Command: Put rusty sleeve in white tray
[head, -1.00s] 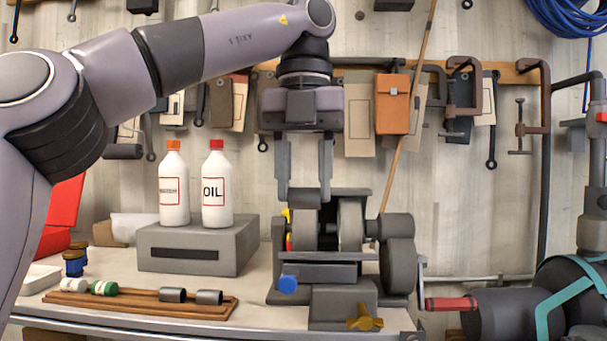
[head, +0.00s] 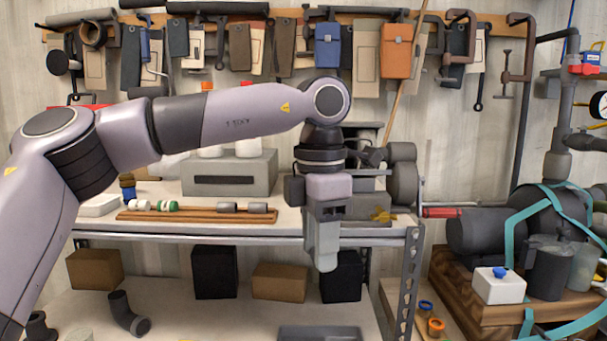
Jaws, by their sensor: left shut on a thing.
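The white tray (head: 100,206) sits at the left end of the workbench, low and shallow. My left gripper (head: 323,262) hangs pointing down in front of the bench's front edge, well to the right of the tray. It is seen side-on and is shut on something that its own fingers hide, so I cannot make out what. No rusty sleeve can be clearly picked out. Two grey cylinders (head: 243,208) lie on a wooden rack (head: 195,216) between the tray and the gripper. My right gripper is not in view.
A grey slotted block (head: 228,176) with bottles stands behind the rack. A bench grinder (head: 402,175) is behind my gripper. The lower shelf holds cardboard boxes (head: 95,269), black boxes and a black pipe elbow (head: 128,314). A metal post (head: 410,285) stands right of the gripper.

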